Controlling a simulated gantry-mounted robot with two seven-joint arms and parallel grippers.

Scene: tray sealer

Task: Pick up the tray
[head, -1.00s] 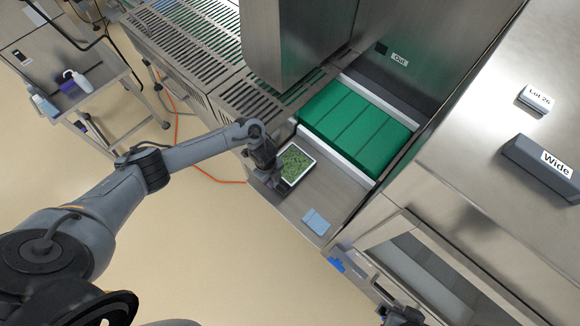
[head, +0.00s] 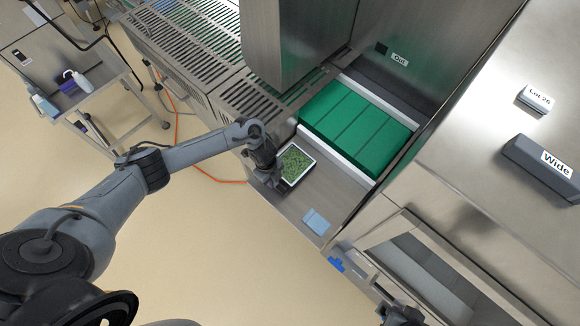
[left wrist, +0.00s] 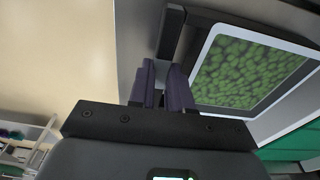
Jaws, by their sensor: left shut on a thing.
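The tray (head: 311,159) has a white rim and green contents. It lies on the steel outfeed shelf below the green belt in the head view. In the left wrist view the tray (left wrist: 205,60) fills the right side. My left gripper (head: 275,180) is at the tray's left edge.
The green belt (head: 355,120) with white side rails lies behind the tray. A blue cloth or pad (head: 316,222) lies on the shelf in front of it. A slotted steel surface (head: 185,40) is at upper left. A steel housing with a "Wide" block (head: 545,168) stands at right.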

